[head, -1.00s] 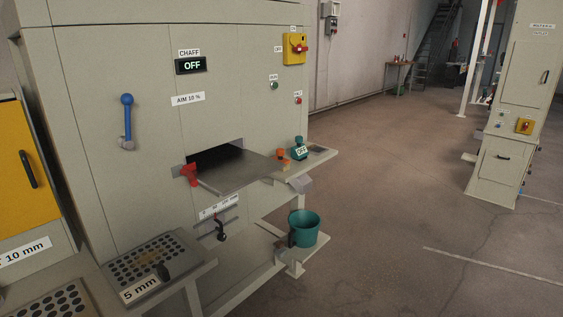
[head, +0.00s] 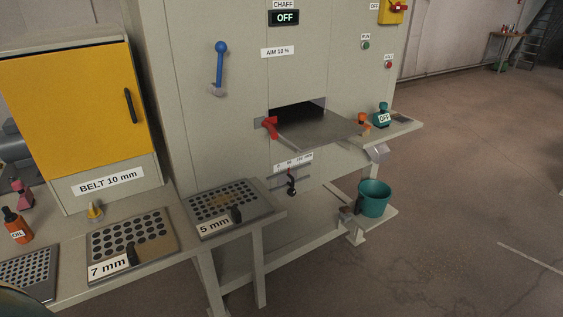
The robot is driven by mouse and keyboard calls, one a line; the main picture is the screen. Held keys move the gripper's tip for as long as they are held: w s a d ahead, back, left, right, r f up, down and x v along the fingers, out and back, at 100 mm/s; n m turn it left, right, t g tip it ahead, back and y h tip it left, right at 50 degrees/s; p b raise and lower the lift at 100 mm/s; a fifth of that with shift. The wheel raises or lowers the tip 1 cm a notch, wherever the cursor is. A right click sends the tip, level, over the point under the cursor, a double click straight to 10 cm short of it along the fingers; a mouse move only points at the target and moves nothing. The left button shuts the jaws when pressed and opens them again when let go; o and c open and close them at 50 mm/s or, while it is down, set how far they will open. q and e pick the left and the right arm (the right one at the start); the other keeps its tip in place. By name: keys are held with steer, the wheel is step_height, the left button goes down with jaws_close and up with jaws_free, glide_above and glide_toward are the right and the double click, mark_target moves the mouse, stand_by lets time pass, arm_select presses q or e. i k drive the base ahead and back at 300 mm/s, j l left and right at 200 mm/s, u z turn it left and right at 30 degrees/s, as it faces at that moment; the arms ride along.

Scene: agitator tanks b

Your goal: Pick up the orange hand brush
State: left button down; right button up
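No object is clearly recognisable as an orange hand brush. Small orange items (head: 362,119) stand on the side shelf (head: 404,127) at the right of the machine, beside a teal object (head: 381,115). They are too small to tell what they are. An orange bottle (head: 17,226) labelled OIL stands on the bench at the left. Neither of my grippers is in view.
The grey machine has a metal chute (head: 318,131) sticking out, with a red handle (head: 270,127). Perforated plates, 7 mm (head: 155,246) and 5 mm (head: 250,207), lie on the bench. A teal bucket (head: 374,199) stands on a low shelf. The floor (head: 450,230) at right is clear.

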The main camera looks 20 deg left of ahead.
mark_target(361, 117)
steer(key=i+l+u, duration=0.3)
steer(key=i+l, duration=0.15)
steer(key=i+l+u, duration=0.2)
steer(key=l, duration=0.25)
steer(key=i+l+u, duration=0.15)
steer(key=l, duration=0.15)
steer(key=i+l+u, duration=0.15)
steer(key=l, duration=0.25)
